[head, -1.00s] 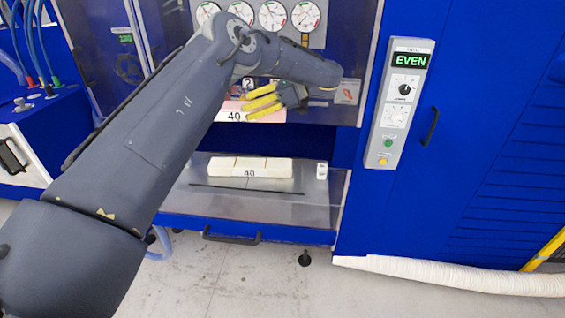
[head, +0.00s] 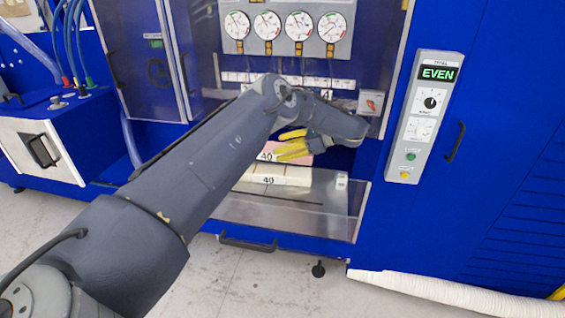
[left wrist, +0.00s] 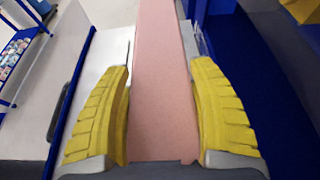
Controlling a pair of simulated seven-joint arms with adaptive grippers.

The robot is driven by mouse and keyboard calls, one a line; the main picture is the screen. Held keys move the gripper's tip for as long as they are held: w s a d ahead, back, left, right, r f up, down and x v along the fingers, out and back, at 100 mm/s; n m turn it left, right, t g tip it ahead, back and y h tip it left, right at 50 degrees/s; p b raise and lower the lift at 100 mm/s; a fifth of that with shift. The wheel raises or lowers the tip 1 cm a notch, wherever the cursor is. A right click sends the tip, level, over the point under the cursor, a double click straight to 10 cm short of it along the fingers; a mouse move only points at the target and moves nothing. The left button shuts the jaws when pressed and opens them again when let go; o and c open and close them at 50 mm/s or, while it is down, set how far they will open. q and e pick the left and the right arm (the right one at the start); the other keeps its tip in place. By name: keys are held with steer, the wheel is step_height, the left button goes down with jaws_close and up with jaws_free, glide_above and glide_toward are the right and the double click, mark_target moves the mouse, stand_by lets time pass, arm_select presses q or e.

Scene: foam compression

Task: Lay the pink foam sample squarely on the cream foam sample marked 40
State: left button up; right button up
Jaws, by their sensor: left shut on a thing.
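The pink foam sample (head: 300,160) is held in my left gripper (head: 293,148), whose yellow fingers are shut on it. In the left wrist view, the pink sample (left wrist: 161,75) runs lengthwise between the two yellow fingers (left wrist: 163,120). The cream foam sample (head: 295,175), marked 40, lies on the metal shelf just below the pink one. From here I cannot tell whether the two touch or how squarely they line up. The gripper and forearm cover part of both. My right gripper is not in view.
The metal shelf (head: 320,216) has bare room in front of the cream sample. Gauges (head: 298,27) are above. A control panel (head: 424,115) reading EVEN is at the right.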

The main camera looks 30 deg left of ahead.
arm_select(q)
steer(key=shift+f, duration=2.85)
steer(key=shift+f, duration=0.1)
steer(key=o, duration=0.9)
steer(key=v, duration=1.2)
